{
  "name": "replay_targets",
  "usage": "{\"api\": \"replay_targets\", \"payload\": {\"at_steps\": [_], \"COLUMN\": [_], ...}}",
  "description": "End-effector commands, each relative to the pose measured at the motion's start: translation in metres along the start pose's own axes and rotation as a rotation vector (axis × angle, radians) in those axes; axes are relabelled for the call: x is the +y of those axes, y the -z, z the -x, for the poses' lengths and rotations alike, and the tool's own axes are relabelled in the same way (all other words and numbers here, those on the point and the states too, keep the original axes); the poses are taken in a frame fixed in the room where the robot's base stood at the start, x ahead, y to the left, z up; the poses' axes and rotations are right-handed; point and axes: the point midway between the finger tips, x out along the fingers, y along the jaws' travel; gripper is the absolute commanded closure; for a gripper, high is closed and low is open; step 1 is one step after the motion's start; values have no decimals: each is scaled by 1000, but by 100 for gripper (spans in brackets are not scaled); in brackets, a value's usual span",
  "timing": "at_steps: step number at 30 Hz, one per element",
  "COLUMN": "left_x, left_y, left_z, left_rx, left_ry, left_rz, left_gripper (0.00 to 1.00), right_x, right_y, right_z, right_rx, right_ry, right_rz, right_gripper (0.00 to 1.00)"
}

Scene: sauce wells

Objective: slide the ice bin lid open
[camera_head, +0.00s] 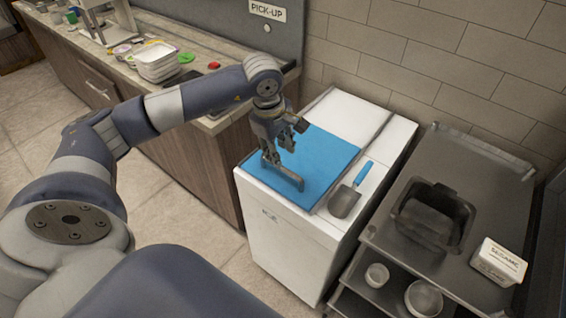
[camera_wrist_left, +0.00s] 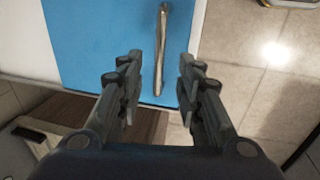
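The ice bin (camera_head: 290,245) is a white chest with a flat blue lid (camera_head: 325,150) on its top. A grey bar handle (camera_head: 284,176) stands on the lid near its left front part. The blue lid also shows in the left wrist view (camera_wrist_left: 100,40), with the handle (camera_wrist_left: 161,50) running lengthwise ahead of the fingers. My left gripper (camera_head: 283,146) points down over the lid close to the handle. Its fingers (camera_wrist_left: 158,90) are apart and empty, with the handle in line with the gap. Contact with the handle cannot be told. My right gripper is out of view.
A scoop with a blue grip (camera_head: 348,195) lies on the bin top right of the lid. A metal cart (camera_head: 400,262) with a dark pan (camera_head: 432,215) and a white labelled tub (camera_head: 498,262) stands to the right. A counter with stacked white trays (camera_head: 157,62) is behind left.

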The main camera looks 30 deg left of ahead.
Motion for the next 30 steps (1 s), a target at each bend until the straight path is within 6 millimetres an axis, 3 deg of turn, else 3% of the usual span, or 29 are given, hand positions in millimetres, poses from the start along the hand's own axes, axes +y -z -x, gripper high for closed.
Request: {"api": "replay_targets", "payload": {"at_steps": [6,12,23,24,28,30], "left_x": [0,0,0,0,0,0], "left_y": [-2,-2,-2,-2,-2,-2], "left_z": [-41,-66,-74,-74,-74,-74], "left_rx": [-3,-5,-3,-3,-3,-3], "left_ry": [3,1,-1,-1,-1,-1], "left_rz": [1,1,0,0,1,1], "left_gripper": [67,67,67,69,99,100], "right_x": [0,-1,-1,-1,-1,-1], "right_y": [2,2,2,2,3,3], "right_z": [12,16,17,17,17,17], "right_rx": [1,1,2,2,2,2], "right_ry": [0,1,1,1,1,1], "right_rz": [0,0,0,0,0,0], "right_gripper": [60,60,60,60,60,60]}}
